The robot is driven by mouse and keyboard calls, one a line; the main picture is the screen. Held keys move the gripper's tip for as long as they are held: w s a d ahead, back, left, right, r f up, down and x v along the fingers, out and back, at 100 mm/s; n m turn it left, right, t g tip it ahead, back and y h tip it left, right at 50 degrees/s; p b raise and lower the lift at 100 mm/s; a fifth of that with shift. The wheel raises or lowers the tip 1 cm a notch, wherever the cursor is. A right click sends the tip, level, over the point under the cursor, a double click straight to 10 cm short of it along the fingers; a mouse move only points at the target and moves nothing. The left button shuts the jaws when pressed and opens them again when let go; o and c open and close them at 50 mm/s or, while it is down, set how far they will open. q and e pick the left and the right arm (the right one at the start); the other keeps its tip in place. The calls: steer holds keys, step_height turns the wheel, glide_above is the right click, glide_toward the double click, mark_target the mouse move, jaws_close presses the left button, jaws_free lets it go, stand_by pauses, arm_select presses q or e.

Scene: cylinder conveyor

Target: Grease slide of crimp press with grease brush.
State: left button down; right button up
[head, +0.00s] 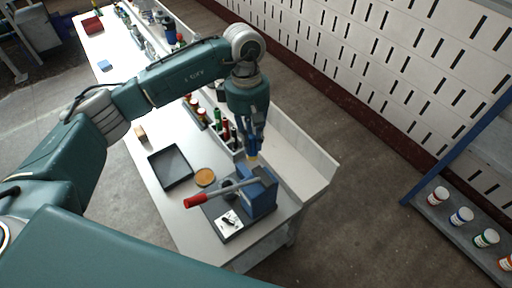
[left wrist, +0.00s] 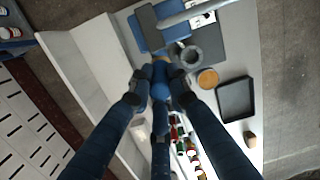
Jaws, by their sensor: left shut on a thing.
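The crimp press (head: 260,197) stands at the near end of the white bench. It has a blue body, a dark base and a grey lever with a red grip pointing left. It also shows at the top of the left wrist view (left wrist: 148,33). My left gripper (head: 249,145) points down just above and behind the press body. It is shut on the grease brush (left wrist: 160,91), which has a blue handle and a yellowish end. The brush end (head: 253,156) is close to the press top; I cannot tell whether it touches. The slide is not clearly visible. My right gripper is out of view.
A round orange-brown tin (head: 205,177) and a black tray (head: 171,167) lie left of the press. Several bottles (head: 224,130) stand in a rack behind the tray. A low wall (head: 303,150) edges the bench's right side. A shelf with several jars (head: 462,216) stands at right.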

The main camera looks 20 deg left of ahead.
mark_target(252, 153)
arm_select(q)
steer(key=f+b, duration=0.1)
steer(key=f, duration=0.1)
steer(key=f+b, duration=0.1)
steer(key=b, duration=0.1)
steer(key=shift+s+f+b, duration=0.2)
steer(key=shift+f+b, duration=0.1)
steer(key=shift+f, duration=0.1)
steer(key=shift+w+f, duration=0.1)
steer(key=shift+f, duration=0.25)
steer(key=shift+w+f+t+b, duration=0.15)
steer(key=shift+f+t+b, duration=0.15)
steer(key=shift+f+b, duration=0.3)
step_height(252, 153, down, 6)
steer(key=b, duration=0.2)
steer(key=shift+b, duration=0.4)
steer(key=shift+f, duration=0.75)
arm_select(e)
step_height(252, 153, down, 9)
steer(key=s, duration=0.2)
arm_select(q)
steer(key=shift+f+b, duration=0.65)
steer(key=shift+b, duration=0.4)
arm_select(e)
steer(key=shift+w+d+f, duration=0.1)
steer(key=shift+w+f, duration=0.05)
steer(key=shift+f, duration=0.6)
